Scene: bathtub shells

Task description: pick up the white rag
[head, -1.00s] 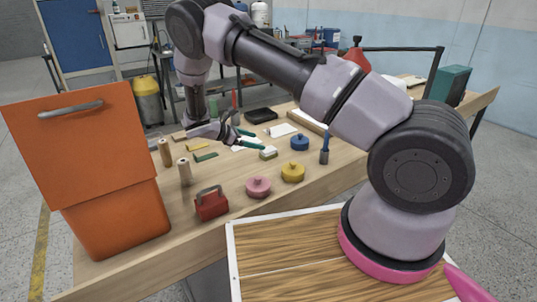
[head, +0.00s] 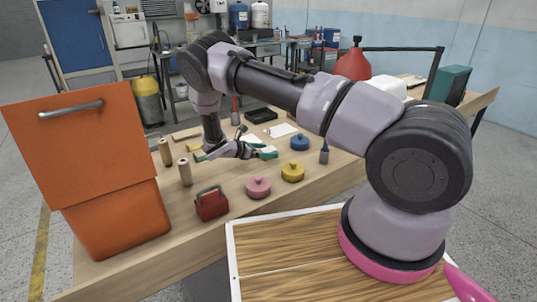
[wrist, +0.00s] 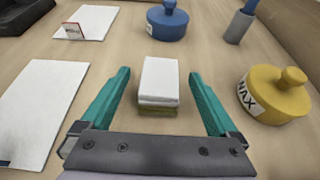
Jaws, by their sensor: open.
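The white rag (wrist: 159,76) looks like a small folded white block with an olive-green layer under it, lying on the wooden bench. My gripper (wrist: 159,90) is open, with one teal finger on each side of the rag and a visible gap on both sides. The rag is not held. In the head view my gripper (head: 262,152) is low over the middle of the bench, and its fingers largely hide the rag.
A yellow wax tin (wrist: 278,98) stands right of the rag, a blue tin (wrist: 167,24) behind it. A blue-handled brush (wrist: 240,22) stands at back right. A flat white sheet (wrist: 38,110) lies left. A red box (head: 211,203) and pink tin (head: 258,187) stand nearer.

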